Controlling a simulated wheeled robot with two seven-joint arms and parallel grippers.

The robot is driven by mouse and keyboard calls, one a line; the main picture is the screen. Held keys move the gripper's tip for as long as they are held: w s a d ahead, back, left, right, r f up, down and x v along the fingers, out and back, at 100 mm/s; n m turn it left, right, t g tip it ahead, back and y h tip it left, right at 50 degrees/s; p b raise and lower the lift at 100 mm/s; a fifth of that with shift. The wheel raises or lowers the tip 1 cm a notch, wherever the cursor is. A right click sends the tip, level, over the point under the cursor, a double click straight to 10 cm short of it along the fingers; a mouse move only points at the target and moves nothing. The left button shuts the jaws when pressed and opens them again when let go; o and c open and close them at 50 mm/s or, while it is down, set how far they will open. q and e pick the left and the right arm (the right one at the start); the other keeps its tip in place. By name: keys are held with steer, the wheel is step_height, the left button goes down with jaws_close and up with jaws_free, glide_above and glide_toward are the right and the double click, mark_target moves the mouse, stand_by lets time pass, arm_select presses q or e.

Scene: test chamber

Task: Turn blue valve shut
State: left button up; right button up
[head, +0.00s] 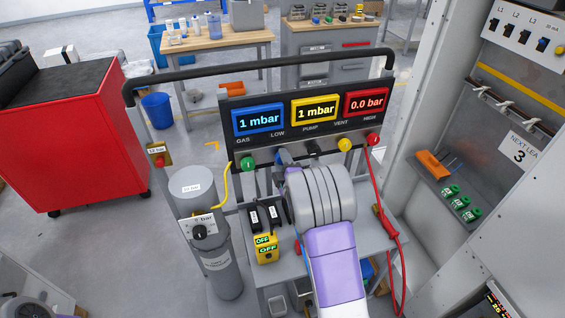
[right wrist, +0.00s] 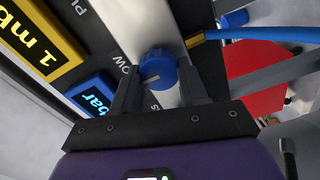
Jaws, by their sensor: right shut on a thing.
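The blue valve is a round blue knob (right wrist: 158,66) with a pale line on its face, seen in the right wrist view. It sits on a pale rail beside the panel's LOW label. My right gripper (right wrist: 157,82) has one dark finger on each side of the knob and is shut on it. My left gripper is in neither view.
The panel carries a blue display (head: 258,119) and a yellow display (head: 315,109), both reading 1 mbar, and a red display (head: 367,101) reading 0.0 bar. A grey cylinder (head: 222,262) stands left.

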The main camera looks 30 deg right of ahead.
steer(key=o, duration=1.1)
steer(key=shift+c, duration=0.2)
steer(key=shift+s, duration=0.1)
steer(key=v, duration=0.7)
steer(key=shift+s+p, duration=0.2)
steer(key=shift+p, duration=0.25)
